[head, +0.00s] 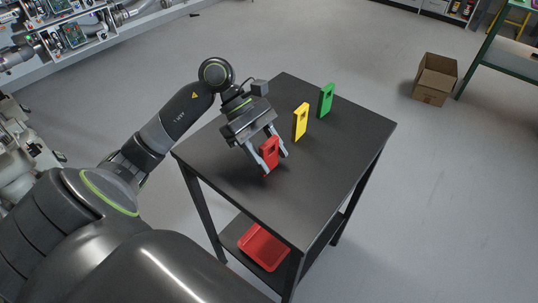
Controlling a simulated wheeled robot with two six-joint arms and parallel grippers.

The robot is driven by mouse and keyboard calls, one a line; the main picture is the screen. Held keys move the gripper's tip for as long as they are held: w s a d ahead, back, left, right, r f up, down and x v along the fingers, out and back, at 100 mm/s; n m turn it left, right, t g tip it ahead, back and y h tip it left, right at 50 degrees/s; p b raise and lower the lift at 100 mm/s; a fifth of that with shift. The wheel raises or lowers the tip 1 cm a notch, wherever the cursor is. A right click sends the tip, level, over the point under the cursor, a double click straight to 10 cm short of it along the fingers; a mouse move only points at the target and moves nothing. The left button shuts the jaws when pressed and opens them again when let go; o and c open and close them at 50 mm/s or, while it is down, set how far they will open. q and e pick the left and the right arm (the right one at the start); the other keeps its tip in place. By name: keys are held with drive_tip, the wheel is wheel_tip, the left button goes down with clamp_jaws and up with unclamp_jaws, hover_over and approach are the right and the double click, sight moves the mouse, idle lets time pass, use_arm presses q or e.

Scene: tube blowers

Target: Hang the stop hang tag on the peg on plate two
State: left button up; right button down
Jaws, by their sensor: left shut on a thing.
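A red hang tag (270,152) with a hole near its top is upright at the near part of the black table, and I take it to be the stop tag. My left gripper (273,158) is shut on it from above, one finger on each side. I cannot tell if the red tag touches the tabletop. A yellow tag (300,122) and a green tag (325,100) stand upright farther back in a row. No peg or plate two can be made out here. My right gripper is not in view.
The black table (340,150) has free room right of the tags. A red tray (262,247) lies on its lower shelf. A cardboard box (435,80) stands on the floor at the back right, by a green-framed bench (505,52). Machinery (70,35) lines the upper left.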

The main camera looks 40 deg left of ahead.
use_arm(q)
drive_tip(key=shift+c, duration=0.3)
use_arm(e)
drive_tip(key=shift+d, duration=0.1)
